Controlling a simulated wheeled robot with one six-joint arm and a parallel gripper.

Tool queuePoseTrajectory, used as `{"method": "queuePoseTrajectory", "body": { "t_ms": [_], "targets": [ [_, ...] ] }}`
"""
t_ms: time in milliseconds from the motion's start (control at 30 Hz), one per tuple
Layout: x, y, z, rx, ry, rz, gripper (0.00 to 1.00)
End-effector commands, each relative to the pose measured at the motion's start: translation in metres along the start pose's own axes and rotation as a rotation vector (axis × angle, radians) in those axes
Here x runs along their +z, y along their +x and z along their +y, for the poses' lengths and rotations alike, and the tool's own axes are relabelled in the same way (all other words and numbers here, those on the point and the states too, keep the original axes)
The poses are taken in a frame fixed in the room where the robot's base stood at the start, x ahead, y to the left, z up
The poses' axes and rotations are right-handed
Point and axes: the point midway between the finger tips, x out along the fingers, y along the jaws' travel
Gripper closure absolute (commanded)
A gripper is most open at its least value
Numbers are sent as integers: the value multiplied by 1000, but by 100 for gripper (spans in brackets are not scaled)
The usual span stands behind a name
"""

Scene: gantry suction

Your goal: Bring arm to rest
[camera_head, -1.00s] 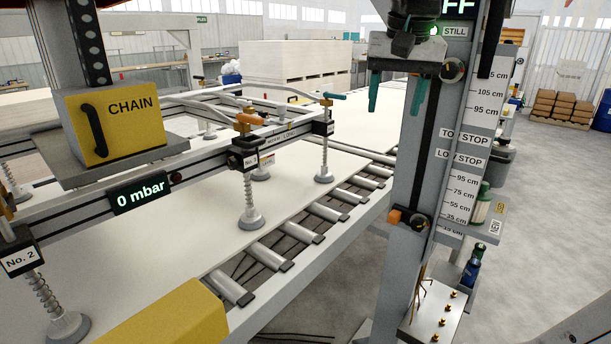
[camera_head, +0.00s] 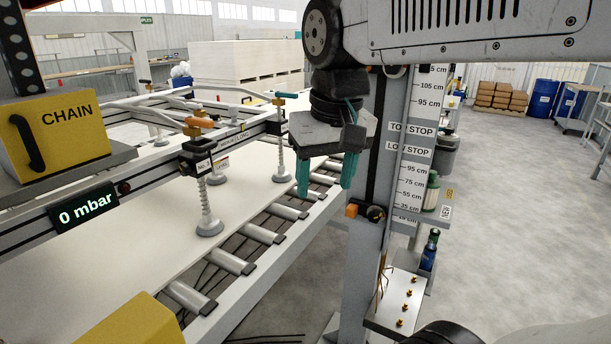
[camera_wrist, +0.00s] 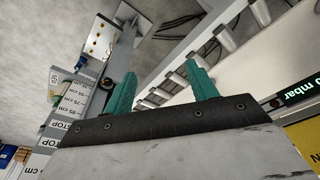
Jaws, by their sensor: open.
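My gripper (camera_head: 326,178) hangs from my arm in front of the roller table, left of the grey column, in the head view. Its two teal fingers point down, stand apart and have nothing between them. The wrist view shows the same open fingers (camera_wrist: 163,90) with the rollers and floor beyond. The grey column (camera_head: 360,235) carries a centimetre scale (camera_head: 413,180) with stop labels and stands close to the right of my gripper. My arm reaches in from the upper right and hides the column's top.
A suction frame with a yellow CHAIN box (camera_head: 55,130) and a 0 mbar display (camera_head: 86,204) stands left over a pale board (camera_head: 150,240). Rollers (camera_head: 233,259) edge the table. A shelf with bottles (camera_head: 430,250) is right of the column. Open floor (camera_head: 530,230) lies further right.

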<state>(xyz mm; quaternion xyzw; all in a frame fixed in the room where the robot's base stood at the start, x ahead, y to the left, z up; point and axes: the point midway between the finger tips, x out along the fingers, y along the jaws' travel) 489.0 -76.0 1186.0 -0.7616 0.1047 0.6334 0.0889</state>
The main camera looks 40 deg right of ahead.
Motion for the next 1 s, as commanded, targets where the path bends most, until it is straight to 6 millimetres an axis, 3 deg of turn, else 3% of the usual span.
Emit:
{"method": "queuePoseTrajectory", "body": {
  "t_ms": [333, 433, 633, 700, 1000],
  "targets": [
    [1, 2, 0, -1, -15, -2, 43],
    [22, 25, -3, -5, -68, -33, 43],
    [87, 70, -20, -28, -241, -76, 43],
    [94, 73, -23, -33, -266, -74, 43],
    [93, 71, -25, -35, -272, -68, 43]
  ]
}}
